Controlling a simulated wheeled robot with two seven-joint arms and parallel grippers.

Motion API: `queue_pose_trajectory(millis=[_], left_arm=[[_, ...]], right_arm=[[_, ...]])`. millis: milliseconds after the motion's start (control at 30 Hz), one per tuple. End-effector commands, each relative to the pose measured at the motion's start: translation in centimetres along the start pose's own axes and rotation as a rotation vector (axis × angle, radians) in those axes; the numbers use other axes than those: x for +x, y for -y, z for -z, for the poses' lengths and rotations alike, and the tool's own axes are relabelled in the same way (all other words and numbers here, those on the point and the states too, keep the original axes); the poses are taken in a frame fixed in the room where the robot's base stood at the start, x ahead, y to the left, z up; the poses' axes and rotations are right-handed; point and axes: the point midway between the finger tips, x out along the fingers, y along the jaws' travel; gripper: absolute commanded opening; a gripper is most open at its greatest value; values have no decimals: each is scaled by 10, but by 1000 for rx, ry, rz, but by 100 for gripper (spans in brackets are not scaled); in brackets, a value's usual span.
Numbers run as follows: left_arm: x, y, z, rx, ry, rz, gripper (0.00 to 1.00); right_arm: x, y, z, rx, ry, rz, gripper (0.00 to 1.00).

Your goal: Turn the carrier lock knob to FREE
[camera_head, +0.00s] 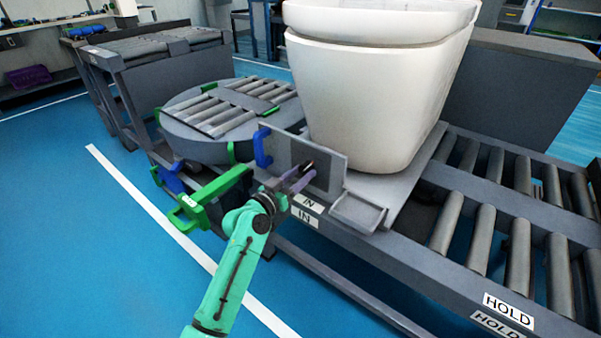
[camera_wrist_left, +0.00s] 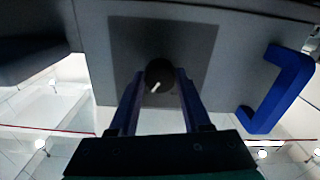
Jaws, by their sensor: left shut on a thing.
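The carrier lock knob (camera_wrist_left: 160,75) is a round dark knob with a short white mark, set on a dark square plate (camera_wrist_left: 125,45) on the grey panel. In the wrist view the mark slants from lower left to upper right. My left gripper (camera_head: 302,172) reaches the upright grey panel (camera_head: 330,160) in the head view. In the wrist view its two fingers (camera_wrist_left: 159,90) are on either side of the knob, shut on it. The fingers hide most of the knob in the head view. No FREE lettering is readable. My right gripper is not in view.
A blue handle (camera_head: 262,147) sits beside the panel; it also shows in the wrist view (camera_wrist_left: 280,88). A white toilet (camera_head: 375,90) stands behind on the carrier. A green handle (camera_head: 210,193) and a roller turntable (camera_head: 195,145) are left. A small tray (camera_head: 358,212) is right.

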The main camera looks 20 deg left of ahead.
Motion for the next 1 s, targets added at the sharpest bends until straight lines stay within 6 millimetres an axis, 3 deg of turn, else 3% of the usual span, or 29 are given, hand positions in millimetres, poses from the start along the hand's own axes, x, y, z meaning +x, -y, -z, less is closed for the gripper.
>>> queue_pose_trajectory(millis=[67, 500, 1000], left_arm=[[0, 0, 3, -56, 1, 1, 0], [0, -1, 3, -467, 0, 2, 0], [0, -1, 3, -935, -2, 2, 0]], right_arm=[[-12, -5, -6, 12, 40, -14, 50], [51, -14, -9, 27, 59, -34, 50], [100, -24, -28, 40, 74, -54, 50]])
